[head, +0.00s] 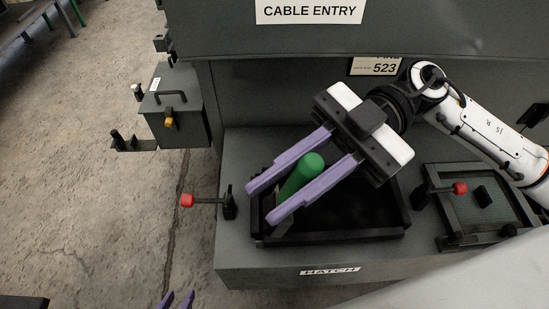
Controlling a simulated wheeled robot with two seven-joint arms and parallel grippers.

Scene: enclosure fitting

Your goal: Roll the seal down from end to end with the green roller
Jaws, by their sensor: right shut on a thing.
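My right gripper (270,203) reaches in from the right with two long purple fingers. It is shut on the green roller (300,179), which shows as a green cylinder between the fingers. They are over the left part of a black raised frame (330,236) around the dark hatch opening. I cannot tell whether the roller touches the frame. The seal cannot be told apart from the black frame. My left gripper (176,301) shows only its two purple fingertips at the bottom edge. They are apart with nothing visible between them.
Red-knobbed clamps stand left (188,201) and right (460,189) of the frame. A mesh-floored tray (448,240) lies at the right. A grey box (178,110) hangs at the upper left. The enclosure's "CABLE ENTRY" panel (370,35) rises behind.

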